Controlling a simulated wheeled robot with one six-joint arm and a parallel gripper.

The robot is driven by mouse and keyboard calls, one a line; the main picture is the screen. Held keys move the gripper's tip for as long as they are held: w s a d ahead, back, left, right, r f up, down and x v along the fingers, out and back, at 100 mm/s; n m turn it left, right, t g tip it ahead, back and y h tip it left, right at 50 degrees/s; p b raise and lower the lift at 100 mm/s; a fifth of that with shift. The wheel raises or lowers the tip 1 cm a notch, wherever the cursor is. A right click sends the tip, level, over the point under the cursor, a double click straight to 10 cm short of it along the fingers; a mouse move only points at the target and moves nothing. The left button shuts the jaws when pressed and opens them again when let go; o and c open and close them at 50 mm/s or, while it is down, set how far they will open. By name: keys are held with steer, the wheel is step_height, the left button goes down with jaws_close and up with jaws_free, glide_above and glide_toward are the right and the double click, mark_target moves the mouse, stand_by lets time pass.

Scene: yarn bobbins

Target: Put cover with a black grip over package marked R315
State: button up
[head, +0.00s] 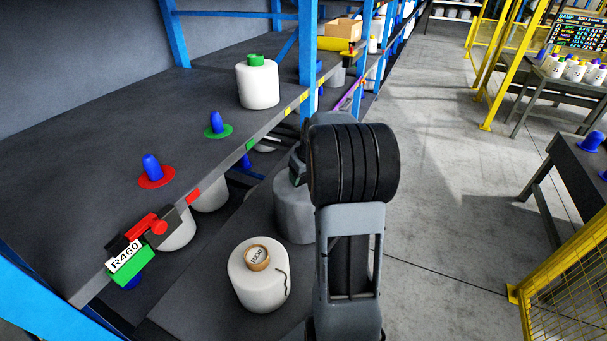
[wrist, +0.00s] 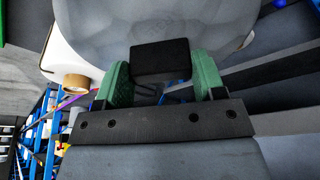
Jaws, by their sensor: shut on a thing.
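My gripper (wrist: 162,88) has green fingers shut on the black grip (wrist: 160,60) of a translucent grey cover (wrist: 110,22). In the head view the cover (head: 293,212) is upright at the lower shelf, partly behind my arm. The gripper is mostly hidden there. Faint marks show through the cover's top, but I cannot tell whether it is around a package. I can read no R315 label. A white package (head: 252,287) with a tan core stands just in front of the cover; its small label is not clearly legible. It also appears beside the cover in the wrist view (wrist: 57,58).
The upper shelf (head: 110,130) holds a white package with a green core (head: 258,84), a blue cone on a green disc (head: 216,124) and another on a red disc (head: 153,170). An R460 sign (head: 124,257) hangs at its edge. The aisle floor (head: 430,150) is clear.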

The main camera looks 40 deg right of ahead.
steer(key=shift+s+d+f+b, duration=0.1)
steer(key=shift+f+b, duration=0.25)
steer(key=shift+f, duration=0.3)
steer(key=shift+s+d+r, duration=0.1)
steer(key=shift+s, duration=0.1)
steer(key=o, duration=1)
steer(key=shift+w, duration=0.2)
steer(key=shift+o, duration=0.2)
steer(key=shift+w+a+r+p, duration=0.2)
steer(key=shift+a+r+p, duration=0.05)
steer(key=shift+r+p, duration=0.35)
steer(key=p+v, duration=0.4)
steer(key=v, duration=0.3)
steer(key=shift+s+d+r+p, duration=0.25)
steer(key=shift+s+p, duration=0.1)
steer(key=shift+s, duration=0.1)
steer(key=shift+a, duration=0.1)
